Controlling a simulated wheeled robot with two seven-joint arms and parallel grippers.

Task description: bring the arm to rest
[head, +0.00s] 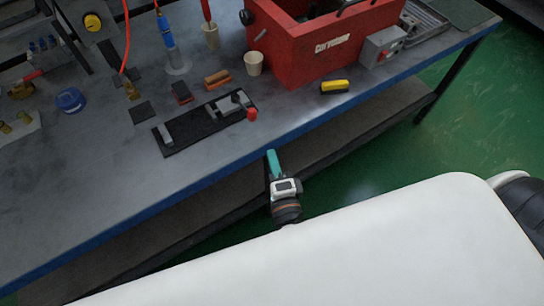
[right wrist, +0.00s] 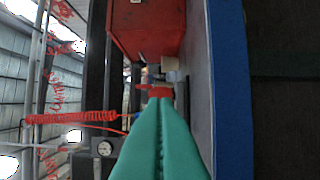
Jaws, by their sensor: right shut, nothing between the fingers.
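My right gripper (head: 272,155) shows in the head view just off the blue front edge of the workbench (head: 210,172). Its teal fingers are together with nothing between them. In the right wrist view the shut fingers of the right gripper (right wrist: 160,103) point along the bench, with the blue edge (right wrist: 231,90) to their right. Part of my own white body covers the lower head view and hides the floor there. My left gripper is not in view.
A black fixture with a red-knobbed clamp (head: 205,122) lies near the bench edge. A dark lower shelf (head: 350,140) runs beneath. Green floor (head: 480,130) is clear at right.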

